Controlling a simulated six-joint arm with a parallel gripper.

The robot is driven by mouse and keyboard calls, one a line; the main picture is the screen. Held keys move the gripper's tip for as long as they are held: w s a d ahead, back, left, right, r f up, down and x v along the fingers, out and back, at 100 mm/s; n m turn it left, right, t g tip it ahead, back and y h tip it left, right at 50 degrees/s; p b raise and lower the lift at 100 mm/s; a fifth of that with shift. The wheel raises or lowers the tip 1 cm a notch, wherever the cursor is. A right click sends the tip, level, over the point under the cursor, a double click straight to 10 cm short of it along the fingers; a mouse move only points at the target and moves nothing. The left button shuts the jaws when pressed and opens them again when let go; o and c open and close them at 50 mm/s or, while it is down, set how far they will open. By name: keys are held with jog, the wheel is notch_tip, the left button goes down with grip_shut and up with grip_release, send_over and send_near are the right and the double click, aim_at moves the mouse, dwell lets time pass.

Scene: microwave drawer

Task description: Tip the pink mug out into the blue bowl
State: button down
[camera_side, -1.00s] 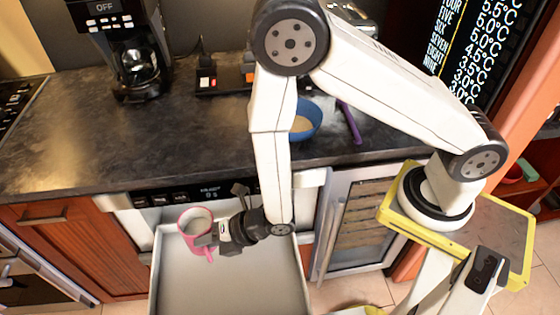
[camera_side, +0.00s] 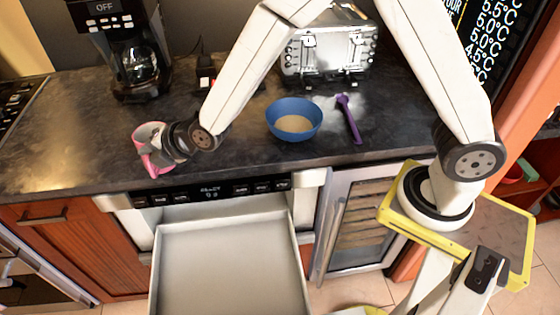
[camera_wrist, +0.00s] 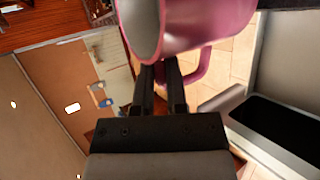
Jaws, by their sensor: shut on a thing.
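The pink mug (camera_side: 150,147) is held at the left, over the front part of the dark counter in the side view. It is tilted, and its contents cannot be made out. My gripper (camera_side: 168,148) is shut on the mug; in the wrist view the fingers (camera_wrist: 161,85) close on the pink mug (camera_wrist: 205,25) near its handle. The blue bowl (camera_side: 294,119) stands upright on the counter to the right of my gripper, with something beige inside. The mug is well apart from the bowl.
A purple utensil (camera_side: 349,118) lies right of the bowl. A toaster (camera_side: 329,55) stands behind it. A coffee maker (camera_side: 122,50) is at the back left. The open drawer (camera_side: 230,262) sticks out below the counter, empty. Counter between mug and bowl looks clear.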

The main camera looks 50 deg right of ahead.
jog(key=w+d+r+m+g+h, duration=0.1)
jog(key=w+d+r+m+h, duration=0.45)
jog(key=d, duration=0.45)
jog(key=w+d+r+m+g+h, duration=0.1)
jog(key=w+d+r+m+h, duration=0.5)
jog(key=d, duration=0.3)
jog(key=d+m+g+h, duration=0.4)
jog(key=d+m+g, duration=0.4)
jog(key=d, duration=0.4)
jog(key=s+d+f+m+g+y, duration=0.3)
jog(key=s+d+m+g, duration=0.3)
jog(key=m, duration=0.5)
jog(key=shift+s+d+f+g, duration=0.2)
jog(key=shift+s+f+g, duration=0.05)
jog(key=shift+s+g, duration=1)
jog(key=shift+m, duration=0.25)
notch_tip(320, 180, down, 3)
jog(key=shift+r, duration=0.1)
